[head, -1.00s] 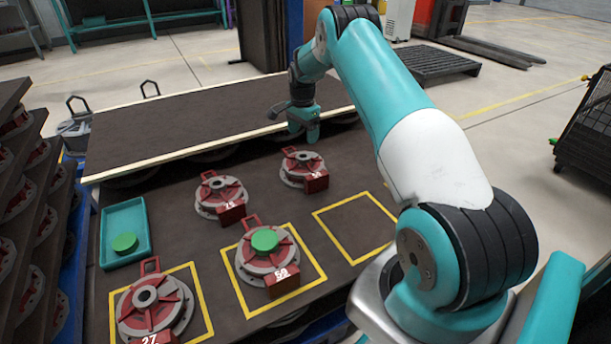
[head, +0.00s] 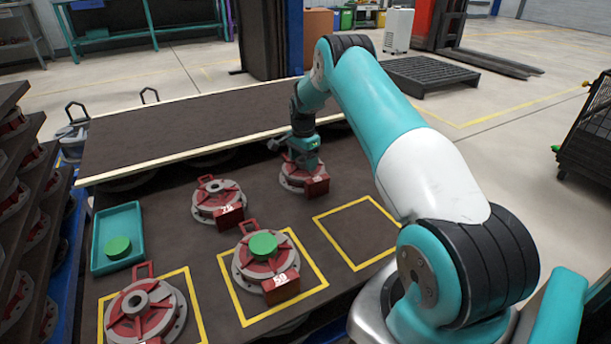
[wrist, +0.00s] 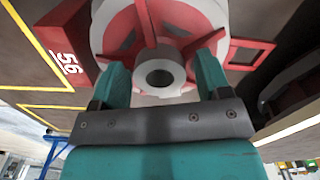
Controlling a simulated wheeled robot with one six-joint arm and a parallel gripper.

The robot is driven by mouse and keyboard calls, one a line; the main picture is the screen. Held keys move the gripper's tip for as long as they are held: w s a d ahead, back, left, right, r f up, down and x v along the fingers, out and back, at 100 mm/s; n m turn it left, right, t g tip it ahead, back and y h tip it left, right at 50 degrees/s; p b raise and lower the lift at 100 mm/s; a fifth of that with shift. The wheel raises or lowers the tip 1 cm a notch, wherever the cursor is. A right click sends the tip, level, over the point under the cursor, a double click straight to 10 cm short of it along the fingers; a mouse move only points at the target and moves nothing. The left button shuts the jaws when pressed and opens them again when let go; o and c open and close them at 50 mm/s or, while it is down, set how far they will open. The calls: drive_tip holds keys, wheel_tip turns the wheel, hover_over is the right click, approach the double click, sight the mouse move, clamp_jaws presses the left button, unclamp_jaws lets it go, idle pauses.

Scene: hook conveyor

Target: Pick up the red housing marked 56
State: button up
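The red housing marked 56 (head: 290,181) sits at the back right of the dark table, a red hub-and-spoke part on a grey round flange. In the wrist view the housing (wrist: 160,45) fills the top, with its 56 plate at left and a red loop handle at right. My gripper (head: 304,162) is down at this housing in the head view. In the wrist view my gripper (wrist: 162,72) has its teal fingers on either side of the grey central hub. The fingers look open, with narrow gaps beside the hub. Their tips are partly hidden among the red ribs.
Other red housings stand close by: one behind-left (head: 218,198), one marked 59 with a green disc (head: 265,258), one at front left (head: 145,312). A teal tray (head: 122,217) holds a green disc. The right yellow-outlined square (head: 358,232) is empty. A conveyor (head: 200,128) runs behind.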

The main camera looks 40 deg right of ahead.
clamp_jaws()
drive_tip(key=shift+w+r, duration=0.1)
drive_tip(key=shift+r, duration=0.05)
